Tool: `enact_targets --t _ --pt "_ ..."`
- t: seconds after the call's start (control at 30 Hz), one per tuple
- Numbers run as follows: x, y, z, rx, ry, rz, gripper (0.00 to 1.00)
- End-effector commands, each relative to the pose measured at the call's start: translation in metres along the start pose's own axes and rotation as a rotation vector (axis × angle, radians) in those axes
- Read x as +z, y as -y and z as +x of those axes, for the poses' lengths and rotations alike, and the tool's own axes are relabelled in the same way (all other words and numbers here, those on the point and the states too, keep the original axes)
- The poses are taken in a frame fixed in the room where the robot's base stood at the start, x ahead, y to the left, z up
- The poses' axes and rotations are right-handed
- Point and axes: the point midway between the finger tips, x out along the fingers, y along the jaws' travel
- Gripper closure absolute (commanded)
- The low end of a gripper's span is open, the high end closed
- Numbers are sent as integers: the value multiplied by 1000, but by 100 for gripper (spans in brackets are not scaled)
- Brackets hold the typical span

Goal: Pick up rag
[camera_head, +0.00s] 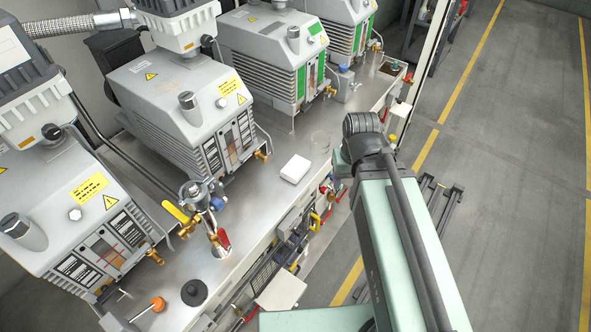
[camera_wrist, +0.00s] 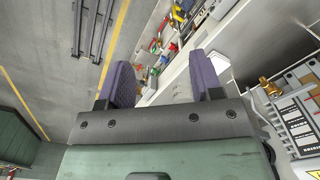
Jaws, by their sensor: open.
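A small white folded item, seemingly the rag (camera_head: 295,168), lies flat on the metal bench top in front of the middle pump. In the wrist view a white patch, seemingly the rag (camera_wrist: 222,68), shows beside the right finger, which partly covers it. My gripper (camera_wrist: 163,82) is open, with two purple-grey fingers apart and nothing held between them. It points over the bench's front edge. In the head view my green arm stands to the right of the bench, and my gripper's fingers cannot be made out there.
Several grey pumps (camera_head: 180,100) line the bench's back. A valve fitting with a yellow handle (camera_head: 200,205) rises left of the rag. Tools (camera_head: 325,205) hang along the bench front. The floor (camera_head: 520,150) at right is clear.

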Motion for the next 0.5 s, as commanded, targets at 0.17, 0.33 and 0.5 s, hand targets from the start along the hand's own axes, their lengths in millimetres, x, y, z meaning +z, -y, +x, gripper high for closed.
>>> enact_targets --t 0.17,0.33,0.5 --pt "0 0 0 0 0 0 13" --pt "0 0 0 0 0 0 0" --pt "-1 4 9 0 0 -10 0"
